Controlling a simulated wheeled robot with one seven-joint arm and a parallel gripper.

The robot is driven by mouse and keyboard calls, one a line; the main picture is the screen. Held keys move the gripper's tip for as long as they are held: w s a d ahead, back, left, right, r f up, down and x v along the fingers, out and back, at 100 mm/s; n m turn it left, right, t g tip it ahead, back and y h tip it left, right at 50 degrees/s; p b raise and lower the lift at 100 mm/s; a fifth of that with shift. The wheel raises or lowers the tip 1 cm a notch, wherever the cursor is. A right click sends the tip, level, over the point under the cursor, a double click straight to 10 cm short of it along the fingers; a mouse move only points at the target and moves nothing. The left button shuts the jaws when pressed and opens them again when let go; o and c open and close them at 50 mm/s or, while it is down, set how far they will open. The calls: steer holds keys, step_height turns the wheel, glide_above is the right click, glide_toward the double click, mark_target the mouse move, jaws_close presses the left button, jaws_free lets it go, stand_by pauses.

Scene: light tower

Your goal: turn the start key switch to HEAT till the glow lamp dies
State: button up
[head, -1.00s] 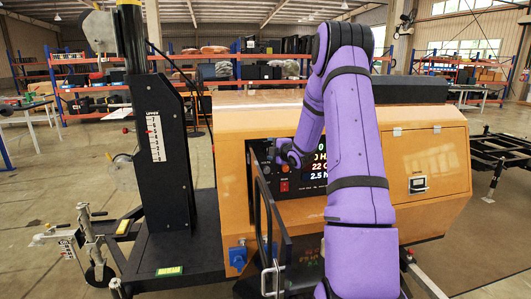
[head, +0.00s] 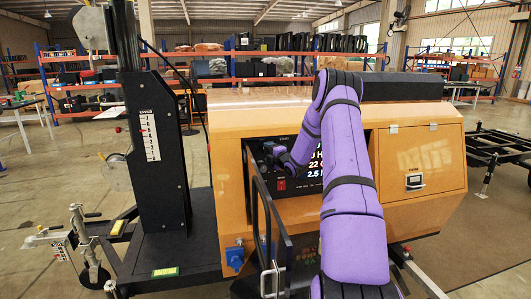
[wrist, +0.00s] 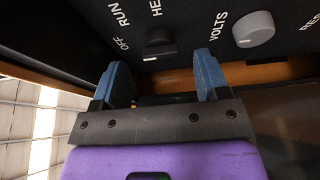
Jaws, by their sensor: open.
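The start key switch (wrist: 160,46) is a dark knob with a pale pointer mark on the black panel in the wrist view. OFF and RUN are printed left of it, and the start of a label, "HE", shows above it. My gripper (wrist: 162,78) is open and empty. Its blue fingers stand apart, below the knob in the picture and to either side of it, not closed on it. In the head view my gripper (head: 274,152) is small and dark at the panel's upper left, and the knob cannot be made out. I cannot pick out the glow lamp.
A grey VOLTS knob (wrist: 254,29) sits right of the key switch. An open framed door (head: 285,235) stands in front, below my arm. A black mast (head: 157,140) rises at left.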

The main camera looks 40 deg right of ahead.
mark_target(263, 149)
steer(key=shift+w+d, duration=0.2)
steer(key=shift+w, duration=1)
steer(key=shift+c, duration=0.5)
steer(key=c, duration=0.8)
